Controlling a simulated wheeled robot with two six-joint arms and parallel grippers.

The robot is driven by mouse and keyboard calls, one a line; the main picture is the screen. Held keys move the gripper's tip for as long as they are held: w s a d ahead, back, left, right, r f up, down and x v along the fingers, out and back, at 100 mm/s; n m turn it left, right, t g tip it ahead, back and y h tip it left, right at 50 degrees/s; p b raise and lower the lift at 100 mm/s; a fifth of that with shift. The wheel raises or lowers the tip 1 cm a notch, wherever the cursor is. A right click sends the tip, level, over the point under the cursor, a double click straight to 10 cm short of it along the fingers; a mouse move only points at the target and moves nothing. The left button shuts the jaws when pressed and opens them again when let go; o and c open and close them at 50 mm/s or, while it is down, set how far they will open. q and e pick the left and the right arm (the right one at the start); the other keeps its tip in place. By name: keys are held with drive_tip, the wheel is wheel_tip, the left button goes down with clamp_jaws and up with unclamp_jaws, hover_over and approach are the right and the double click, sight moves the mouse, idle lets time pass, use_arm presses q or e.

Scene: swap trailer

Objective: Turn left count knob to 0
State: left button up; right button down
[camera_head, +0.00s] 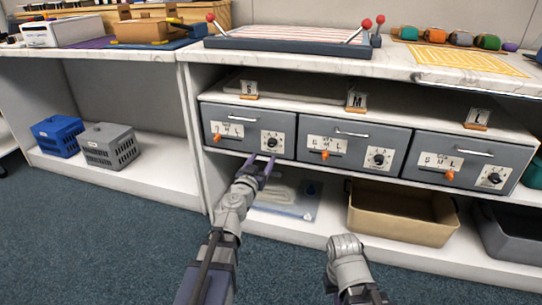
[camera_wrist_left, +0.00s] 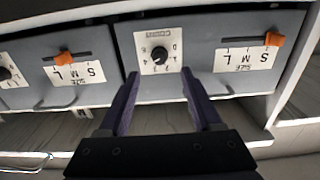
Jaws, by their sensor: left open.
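The left count knob (camera_head: 272,141) is a round black dial on a white plate at the right of the left grey drawer (camera_head: 250,118). It also shows, upside down, in the left wrist view (camera_wrist_left: 159,54), with marks around it too small to read surely. My left gripper (camera_head: 263,168) is open and empty, just below and in front of the knob. In the left wrist view its two purple fingers (camera_wrist_left: 160,80) stand apart on either side, below the knob plate, and the knob lies between their lines, not gripped. My right arm shows at the lower right, but its fingers are not visible.
The left drawer also has an orange size slider (camera_head: 217,138) and a handle (camera_head: 243,119). A middle drawer (camera_head: 352,138) and a right drawer (camera_head: 458,152) have like controls. Below stands a tan bin (camera_head: 400,233); a clear tray (camera_head: 290,207) lies beneath the left drawer.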

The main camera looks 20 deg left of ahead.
sight(270, 145)
use_arm(q)
drive_tip(key=shift+w, duration=0.1)
drive_tip(key=w, duration=0.7)
drive_tip(key=shift+w+d, duration=0.2)
drive_tip(key=shift+w, duration=0.1)
drive_tip(key=shift+c, duration=0.3)
clamp_jaws()
